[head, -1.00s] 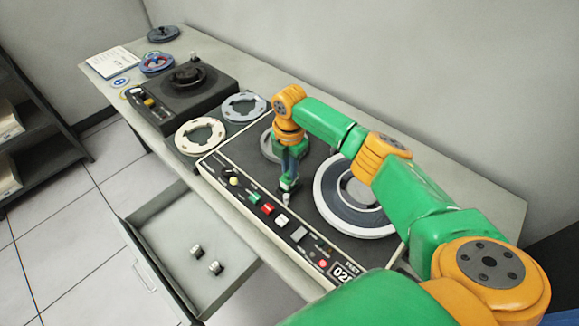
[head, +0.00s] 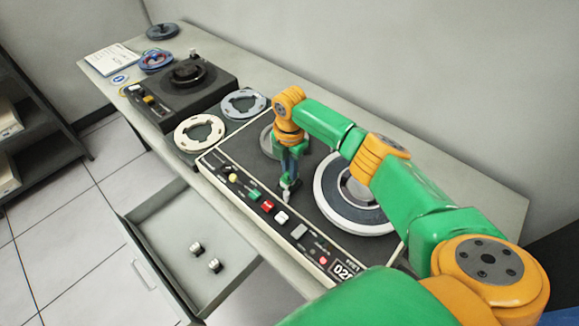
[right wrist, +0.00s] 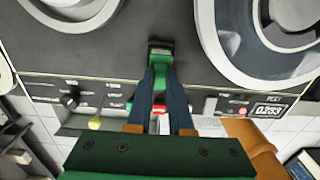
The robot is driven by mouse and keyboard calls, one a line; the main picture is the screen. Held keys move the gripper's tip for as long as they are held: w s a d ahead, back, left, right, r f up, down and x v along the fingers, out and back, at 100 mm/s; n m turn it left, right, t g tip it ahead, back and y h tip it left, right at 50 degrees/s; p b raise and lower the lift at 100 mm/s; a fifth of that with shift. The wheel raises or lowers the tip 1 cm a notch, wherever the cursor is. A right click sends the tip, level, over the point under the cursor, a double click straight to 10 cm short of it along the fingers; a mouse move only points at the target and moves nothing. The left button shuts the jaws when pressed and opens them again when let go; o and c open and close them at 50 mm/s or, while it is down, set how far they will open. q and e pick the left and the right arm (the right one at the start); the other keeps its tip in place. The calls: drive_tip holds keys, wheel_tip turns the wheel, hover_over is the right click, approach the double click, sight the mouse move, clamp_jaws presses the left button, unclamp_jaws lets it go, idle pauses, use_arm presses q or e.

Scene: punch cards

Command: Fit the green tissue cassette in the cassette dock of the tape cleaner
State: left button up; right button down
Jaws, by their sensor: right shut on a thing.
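The green tissue cassette (right wrist: 160,55) is small and partly hidden between the fingertips of my right gripper (right wrist: 160,70), with a dark block-like end at its far side. In the head view my right gripper (head: 289,184) points down over the black deck of the tape cleaner (head: 240,160), just behind the front button row, between the two reel positions. The gripper is shut on the cassette. The cassette dock cannot be told apart from the cassette and fingers here, nor whether the two touch. My left gripper is not in view.
A large tape reel (head: 352,215) sits on the cleaner, right of my gripper. A cream reel (head: 200,133) and a grey reel (head: 242,104) lie left of it, beyond them a black machine (head: 182,95). An open drawer (head: 165,215) below holds two small items.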

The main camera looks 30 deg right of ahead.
drive_tip(key=shift+f+b, duration=0.55)
drive_tip(key=shift+f, duration=0.25)
drive_tip(key=c, duration=0.7)
unclamp_jaws()
drive_tip(key=shift+c, duration=0.2)
drive_tip(key=shift+c, duration=0.9)
wheel_tip(320, 180, up, 4)
drive_tip(key=p, duration=0.3)
drive_tip(key=shift+f+p, duration=0.25)
drive_tip(key=shift+p, duration=0.05)
wheel_tip(320, 180, up, 2)
drive_tip(key=shift+r+p, duration=0.2)
drive_tip(key=shift+p, duration=0.35)
drive_tip(key=shift+r, duration=1.1)
